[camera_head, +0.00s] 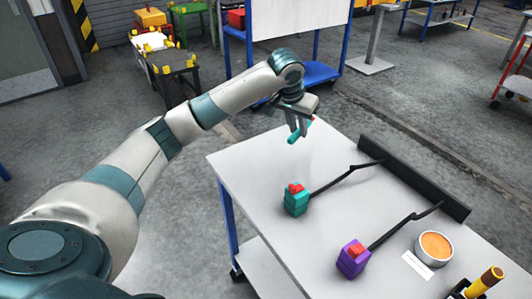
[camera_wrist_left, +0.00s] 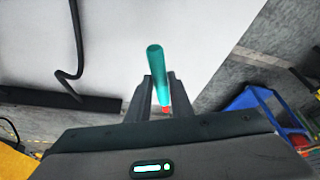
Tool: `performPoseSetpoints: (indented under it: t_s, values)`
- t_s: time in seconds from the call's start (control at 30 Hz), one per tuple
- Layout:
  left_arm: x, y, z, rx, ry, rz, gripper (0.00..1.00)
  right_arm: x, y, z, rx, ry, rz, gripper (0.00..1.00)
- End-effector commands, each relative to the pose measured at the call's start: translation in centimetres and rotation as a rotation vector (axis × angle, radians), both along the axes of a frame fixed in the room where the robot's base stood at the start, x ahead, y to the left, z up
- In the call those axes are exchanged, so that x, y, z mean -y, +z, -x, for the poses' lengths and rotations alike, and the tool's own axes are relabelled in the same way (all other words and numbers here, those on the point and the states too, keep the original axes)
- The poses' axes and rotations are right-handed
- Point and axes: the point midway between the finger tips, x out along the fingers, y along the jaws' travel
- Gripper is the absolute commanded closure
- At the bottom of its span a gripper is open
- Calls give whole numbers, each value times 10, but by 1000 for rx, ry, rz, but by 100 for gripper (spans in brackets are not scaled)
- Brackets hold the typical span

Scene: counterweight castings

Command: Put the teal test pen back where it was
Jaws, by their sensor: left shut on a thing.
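My left gripper (camera_head: 298,127) is shut on the teal test pen (camera_head: 293,138) and holds it above the far left part of the white table (camera_head: 245,160). In the left wrist view the teal pen (camera_wrist_left: 156,65) sticks out between the two fingers, with a red end (camera_wrist_left: 166,110) low between them. A teal block with a red top (camera_head: 295,205) stands on the table, nearer than the gripper and apart from it. A purple block with a red top (camera_head: 352,262) stands further right. My right gripper does not show.
Black cables (camera_head: 340,180) run from both blocks towards a long dark bar (camera_head: 415,178) at the table's back edge. The table's left part is clear.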

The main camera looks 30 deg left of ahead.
Motion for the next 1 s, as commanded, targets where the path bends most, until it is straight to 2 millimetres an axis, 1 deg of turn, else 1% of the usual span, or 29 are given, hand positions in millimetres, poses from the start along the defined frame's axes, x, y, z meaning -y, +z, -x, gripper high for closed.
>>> performPoseSetpoints:
  t_s: [0.03, 0.1, 0.3, 0.5, 0.67, 1.0]
  values:
    - [-9, -3, 5, -3, 3, -2, 98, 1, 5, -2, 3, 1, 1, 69]
    - [-19, -9, 12, -3, 3, -3, 98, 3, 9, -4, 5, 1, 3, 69]
    - [-50, -32, 34, -5, 2, -3, 98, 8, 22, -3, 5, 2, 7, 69]
    - [-76, -51, 50, -3, 3, -1, 98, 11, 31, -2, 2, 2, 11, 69]
    - [-84, -59, 55, 0, 0, 0, 98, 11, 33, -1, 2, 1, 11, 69]
    - [-84, -60, 56, 0, 0, 0, 98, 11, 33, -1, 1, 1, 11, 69]
